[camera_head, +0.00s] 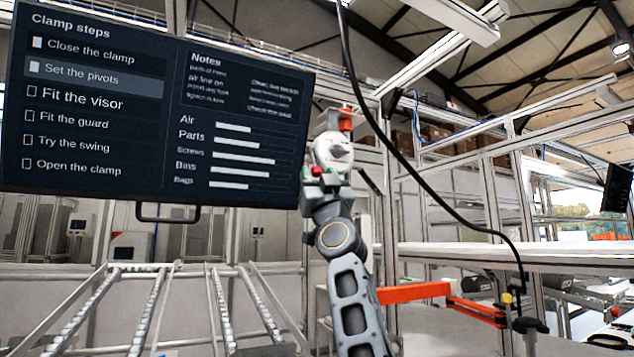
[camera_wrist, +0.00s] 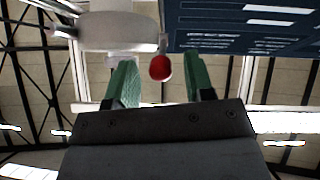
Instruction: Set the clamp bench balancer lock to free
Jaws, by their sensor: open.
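The white rounded balancer (camera_head: 333,150) hangs right of the screen in the head view. In the wrist view its white body (camera_wrist: 115,30) is at the top left. A small red knob (camera_wrist: 160,67), likely its lock, sits at the body's lower right; in the head view the red knob (camera_head: 316,170) shows low on the balancer's left side. My gripper (camera_wrist: 160,77) is open, with a green finger on either side of the knob in the picture and gaps on both sides. I cannot tell its depth to the knob, or which setting the lock is in.
A dark screen (camera_head: 160,100) with clamp steps hangs close on the left; its edge also shows in the wrist view (camera_wrist: 240,28). A black cable (camera_head: 390,140) hangs in a curve on the right. An orange-red arm (camera_head: 415,292) and a sloped roller rack (camera_head: 150,310) stand lower.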

